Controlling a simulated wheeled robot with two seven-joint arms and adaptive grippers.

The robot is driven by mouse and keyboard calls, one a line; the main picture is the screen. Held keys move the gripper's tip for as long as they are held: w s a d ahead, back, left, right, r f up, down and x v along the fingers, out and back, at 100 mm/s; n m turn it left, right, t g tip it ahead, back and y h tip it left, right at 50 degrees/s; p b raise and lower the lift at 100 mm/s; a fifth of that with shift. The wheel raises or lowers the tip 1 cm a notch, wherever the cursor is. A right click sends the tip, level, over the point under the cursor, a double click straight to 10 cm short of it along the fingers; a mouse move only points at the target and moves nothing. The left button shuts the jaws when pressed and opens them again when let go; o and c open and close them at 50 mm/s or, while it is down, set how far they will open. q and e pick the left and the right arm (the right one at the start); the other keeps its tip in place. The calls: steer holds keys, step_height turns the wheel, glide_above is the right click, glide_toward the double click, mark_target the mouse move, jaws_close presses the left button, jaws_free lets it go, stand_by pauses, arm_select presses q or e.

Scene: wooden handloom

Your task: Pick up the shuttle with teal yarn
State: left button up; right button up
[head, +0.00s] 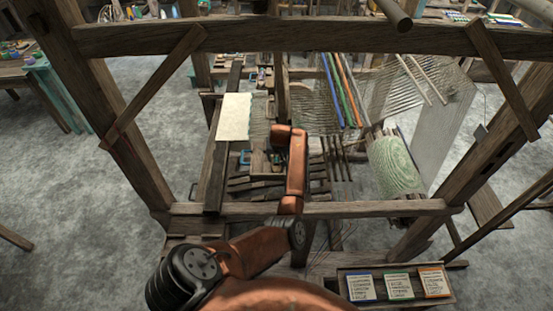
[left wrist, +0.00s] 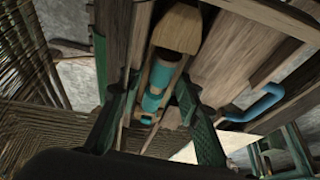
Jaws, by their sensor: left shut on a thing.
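The shuttle with teal yarn (left wrist: 157,82) shows in the left wrist view as a long wooden body with a pale, rounded end and teal yarn wound in its middle. It lies lengthwise between the two dark green fingers of my left gripper (left wrist: 157,90), which is shut on it. The wooden end points away from the gripper. In the head view my orange left arm reaches over the loom's front beam, and I cannot pick out the shuttle there. My right gripper is in neither view.
The loom's front beam (head: 370,208) and top beam (head: 350,40) frame the work area. A cream cloth (head: 234,117) and a green yarn roll (head: 393,167) sit inside. A blue handle (left wrist: 258,105) is close to the right finger. Labelled cards (head: 399,286) lie at front right.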

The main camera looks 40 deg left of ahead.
arm_select(q)
steer(key=c, duration=0.6)
steer(key=shift+r, duration=0.1)
